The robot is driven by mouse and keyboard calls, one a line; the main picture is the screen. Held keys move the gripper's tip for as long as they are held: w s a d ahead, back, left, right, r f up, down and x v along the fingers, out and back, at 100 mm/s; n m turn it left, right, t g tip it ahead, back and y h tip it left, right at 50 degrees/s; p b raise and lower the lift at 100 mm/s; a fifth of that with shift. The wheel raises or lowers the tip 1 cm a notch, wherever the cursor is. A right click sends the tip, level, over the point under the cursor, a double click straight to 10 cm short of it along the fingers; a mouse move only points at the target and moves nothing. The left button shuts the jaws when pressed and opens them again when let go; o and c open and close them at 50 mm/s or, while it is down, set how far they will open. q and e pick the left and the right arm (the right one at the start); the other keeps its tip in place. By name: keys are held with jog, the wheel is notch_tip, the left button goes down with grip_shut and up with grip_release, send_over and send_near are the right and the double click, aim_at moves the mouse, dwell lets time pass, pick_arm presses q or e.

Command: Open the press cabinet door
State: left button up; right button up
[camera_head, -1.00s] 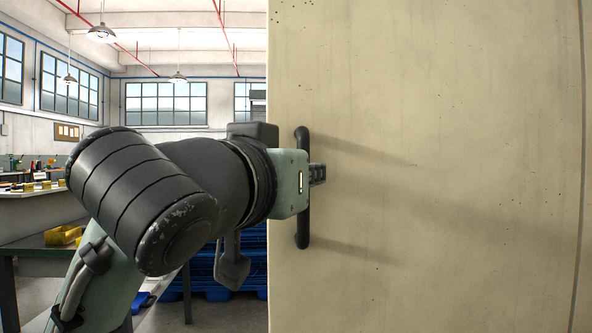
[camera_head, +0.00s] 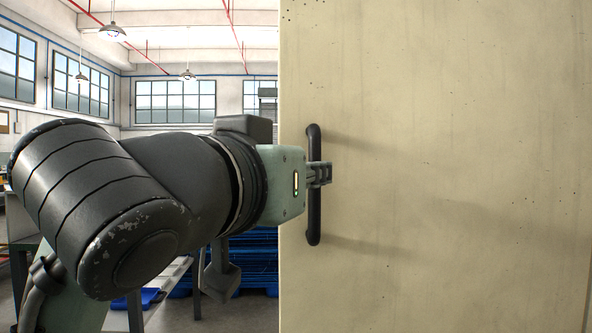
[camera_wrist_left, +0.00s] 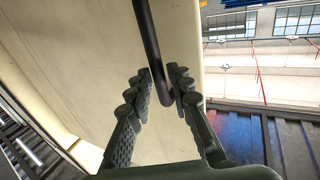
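The press cabinet door (camera_head: 450,200) is a large cream, worn panel filling the right of the head view. Its black vertical bar handle (camera_head: 314,220) is near the door's left edge. My left gripper (camera_head: 322,173) comes in from the left at the handle's middle. My right gripper is in neither view.
Blue pallets or racks (camera_head: 255,262) stand on the floor left of the door, behind my arm. A workbench (camera_head: 172,290) is partly hidden by my arm at the lower left. Windows (camera_head: 175,101) line the far wall.

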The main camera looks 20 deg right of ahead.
pick_arm(q)
jog(key=shift+v, duration=2.25)
jog(key=shift+w+a, duration=0.1)
